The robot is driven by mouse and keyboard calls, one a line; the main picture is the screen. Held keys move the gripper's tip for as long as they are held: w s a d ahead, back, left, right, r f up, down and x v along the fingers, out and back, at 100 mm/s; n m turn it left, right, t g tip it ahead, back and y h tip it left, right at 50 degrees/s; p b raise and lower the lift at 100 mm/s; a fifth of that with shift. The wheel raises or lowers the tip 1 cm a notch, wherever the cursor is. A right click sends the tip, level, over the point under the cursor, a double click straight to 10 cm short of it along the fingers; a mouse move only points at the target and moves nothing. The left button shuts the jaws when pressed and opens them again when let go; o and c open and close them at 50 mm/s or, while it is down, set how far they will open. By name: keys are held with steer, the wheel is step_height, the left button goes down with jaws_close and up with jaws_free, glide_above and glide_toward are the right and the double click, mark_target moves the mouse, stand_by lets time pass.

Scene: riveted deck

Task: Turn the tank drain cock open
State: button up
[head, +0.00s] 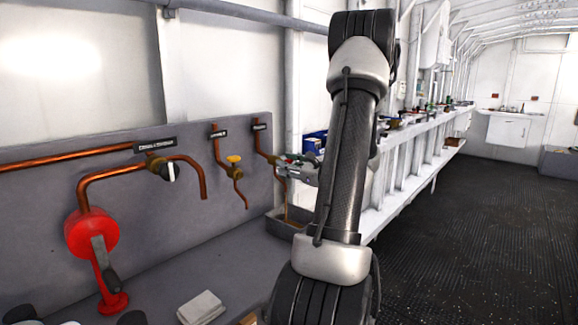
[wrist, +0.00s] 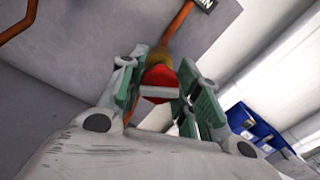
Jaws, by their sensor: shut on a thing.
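The rightmost cock on the grey panel, under a small dark label (head: 259,127), sits on a copper pipe (head: 260,142). In the wrist view its red handle (wrist: 158,78) is between my fingers, with brass (wrist: 160,57) behind it. My gripper (head: 284,161) is shut on this red handle; its fingers also show in the wrist view (wrist: 158,72). In the head view the fingers hide most of the cock. The label text is too small to read. Below the pipe a thin tan streak (head: 287,205) runs down to a grey tray (head: 279,228); I cannot tell what it is.
A red round fixture (head: 92,233) stands on the bench. A blue bin (head: 314,142) is just behind my gripper. The dark floor (head: 460,220) at right is clear.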

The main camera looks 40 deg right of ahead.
steer(key=n, duration=1.1)
steer(key=shift+a+f+n, duration=0.1)
steer(key=shift+f+n, duration=0.05)
steer(key=shift+n, duration=0.25)
stand_by(0.3)
steer(key=o, duration=1)
steer(key=shift+o, duration=0.2)
steer(key=s, duration=1.2)
steer(key=shift+d, duration=0.45)
